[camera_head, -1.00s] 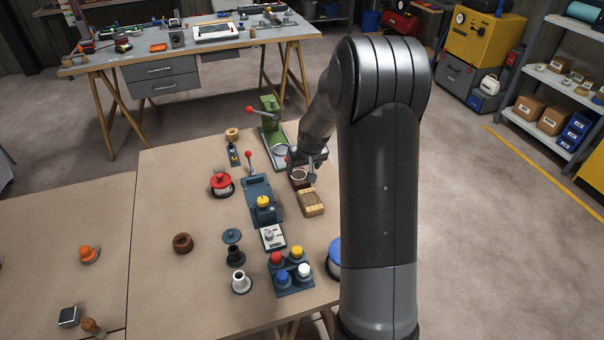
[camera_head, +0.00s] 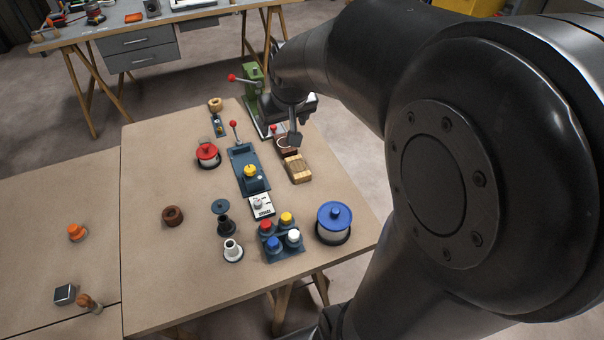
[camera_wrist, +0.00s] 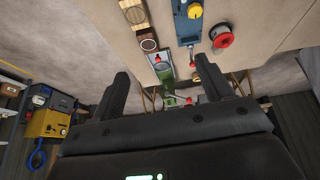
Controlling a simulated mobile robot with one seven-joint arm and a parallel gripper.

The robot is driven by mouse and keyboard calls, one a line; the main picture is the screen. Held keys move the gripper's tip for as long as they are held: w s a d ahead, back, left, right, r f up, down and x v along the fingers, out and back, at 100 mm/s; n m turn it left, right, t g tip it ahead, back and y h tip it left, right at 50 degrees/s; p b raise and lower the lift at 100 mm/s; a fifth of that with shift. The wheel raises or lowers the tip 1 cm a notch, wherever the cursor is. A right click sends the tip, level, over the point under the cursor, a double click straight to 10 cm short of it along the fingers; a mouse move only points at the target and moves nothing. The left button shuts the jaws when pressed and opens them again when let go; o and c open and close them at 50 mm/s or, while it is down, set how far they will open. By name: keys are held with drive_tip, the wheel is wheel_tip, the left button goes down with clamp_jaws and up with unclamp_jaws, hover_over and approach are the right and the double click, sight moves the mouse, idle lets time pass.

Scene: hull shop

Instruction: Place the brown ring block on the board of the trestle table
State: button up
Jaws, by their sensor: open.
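A red-lidded pot (camera_head: 207,153), a blue tool (camera_head: 248,168), a button box (camera_head: 282,240) and a blue-lidded pot (camera_head: 334,222) fill the middle and right. A second table (camera_head: 130,45) stands behind.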

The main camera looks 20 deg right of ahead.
drive_tip(key=s+a+r, duration=0.2)
drive_tip(key=s, duration=0.8)
drive_tip(key=s+a+r, duration=0.1)
drive_tip(key=s+r, duration=0.1)
drive_tip(key=s, duration=0.7)
drive_tip(key=shift+s+a+t, duration=0.3)
drive_tip(key=shift+s+a, duration=0.05)
drive_tip(key=shift+s, duration=0.05)
